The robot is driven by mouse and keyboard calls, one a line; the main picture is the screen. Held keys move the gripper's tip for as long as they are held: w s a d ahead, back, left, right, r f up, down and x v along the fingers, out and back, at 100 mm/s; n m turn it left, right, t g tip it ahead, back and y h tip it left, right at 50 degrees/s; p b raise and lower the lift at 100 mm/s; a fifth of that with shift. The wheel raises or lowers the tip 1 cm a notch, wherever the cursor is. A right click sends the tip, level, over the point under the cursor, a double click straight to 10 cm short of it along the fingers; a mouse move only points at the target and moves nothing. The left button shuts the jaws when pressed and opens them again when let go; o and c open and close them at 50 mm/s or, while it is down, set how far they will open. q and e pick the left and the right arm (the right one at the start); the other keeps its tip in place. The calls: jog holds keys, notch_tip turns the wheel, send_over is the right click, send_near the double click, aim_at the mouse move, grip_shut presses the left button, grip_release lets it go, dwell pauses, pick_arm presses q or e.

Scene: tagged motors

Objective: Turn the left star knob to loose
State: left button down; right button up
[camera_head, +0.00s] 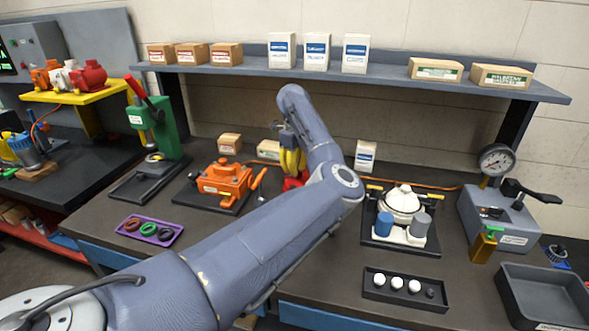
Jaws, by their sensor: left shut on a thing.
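My left arm reaches in from the lower left and bends down over the back middle of the bench. My left gripper (291,163) is mostly hidden behind its own wrist and forearm, beside yellow and red parts (294,183) low on the bench. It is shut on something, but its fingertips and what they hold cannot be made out. I cannot make out the left star knob, which may be hidden behind the arm. My right gripper is not in view.
An orange motor (225,178) on a black plate stands left of the gripper. A white unit (403,203) with blue and grey cylinders stands to the right. A purple tray (149,231), a black tray (405,310) and a gauge box (497,222) are nearby. A shelf (390,80) runs behind.

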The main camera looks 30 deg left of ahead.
pick_arm(q)
jog(key=shift+n, duration=0.3)
jog(key=n, duration=0.3)
jog(key=shift+n, duration=1.9)
jog(key=c, duration=1.2)
grip_release()
jog(key=shift+o, duration=0.2)
notch_tip(320, 180, up, 12)
